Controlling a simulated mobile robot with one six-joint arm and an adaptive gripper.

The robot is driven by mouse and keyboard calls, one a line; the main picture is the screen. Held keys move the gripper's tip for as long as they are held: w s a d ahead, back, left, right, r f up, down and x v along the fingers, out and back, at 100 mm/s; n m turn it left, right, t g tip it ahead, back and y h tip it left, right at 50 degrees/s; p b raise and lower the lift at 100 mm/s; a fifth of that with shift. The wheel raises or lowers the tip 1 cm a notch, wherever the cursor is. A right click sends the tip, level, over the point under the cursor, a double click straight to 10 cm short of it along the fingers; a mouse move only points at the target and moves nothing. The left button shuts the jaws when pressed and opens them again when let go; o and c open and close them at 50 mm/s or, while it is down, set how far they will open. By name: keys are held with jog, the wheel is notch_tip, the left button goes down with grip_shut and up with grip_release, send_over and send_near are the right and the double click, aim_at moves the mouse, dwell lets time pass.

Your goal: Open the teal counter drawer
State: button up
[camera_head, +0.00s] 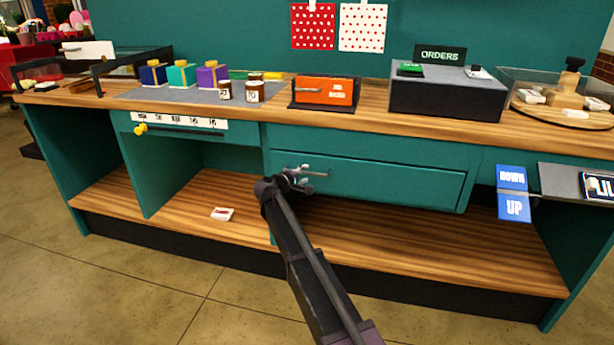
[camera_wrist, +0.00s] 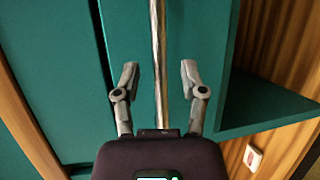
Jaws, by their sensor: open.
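The teal drawer (camera_head: 400,183) is set under the wooden countertop, right of the middle of the counter. My gripper (camera_head: 312,178) is at the left part of the drawer front. In the wrist view, the drawer's chrome bar handle (camera_wrist: 158,50) runs upright through the picture. It lies between the two spread fingers of my gripper (camera_wrist: 159,72), with a gap on each side. The fingers are open and hold nothing. In the head view, my gripper hides much of the handle.
Open shelves (camera_head: 420,250) lie below the drawer; a small white box (camera_head: 222,214) sits on the left one. Blue DOWN and UP signs (camera_head: 513,192) hang right of the drawer. An orange box (camera_head: 324,91) and the dark ORDERS box (camera_head: 447,93) stand on the countertop above.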

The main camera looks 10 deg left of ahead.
jog(key=shift+x, duration=0.95)
grip_shut()
